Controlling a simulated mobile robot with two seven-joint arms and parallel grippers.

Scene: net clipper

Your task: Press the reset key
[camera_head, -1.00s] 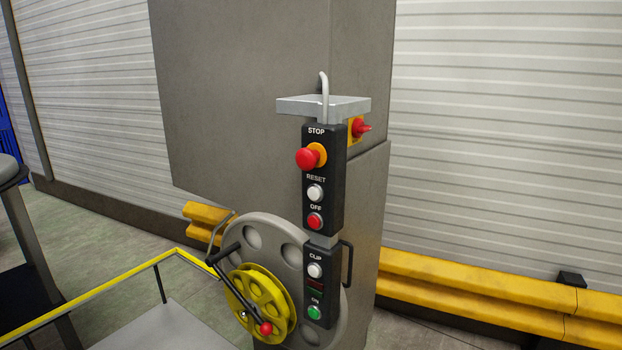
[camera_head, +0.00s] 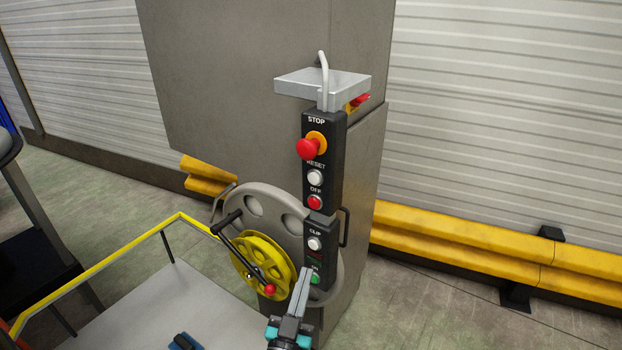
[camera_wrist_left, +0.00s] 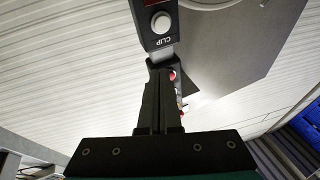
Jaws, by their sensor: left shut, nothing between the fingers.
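The reset key (camera_head: 315,177) is a white round button on the upper black control box (camera_head: 328,202), under the red STOP mushroom button (camera_head: 308,149) and above the red OFF button (camera_head: 314,202). My left gripper (camera_head: 304,271) is shut and empty, below the reset key in the head view, in front of the lower box near the green ON button (camera_head: 316,279). In the left wrist view the shut fingers (camera_wrist_left: 160,75) point toward the boxes, and the white CLIP button (camera_wrist_left: 160,22) shows above them. The reset key cannot be made out there. My right gripper is not in view.
The boxes hang on a grey machine column (camera_head: 365,180). A grey disc with a yellow wheel (camera_head: 262,262) and a red-knobbed crank is left of the lower box. A grey shelf (camera_head: 322,83) juts out above. A yellow barrier (camera_head: 460,255) runs along the wall.

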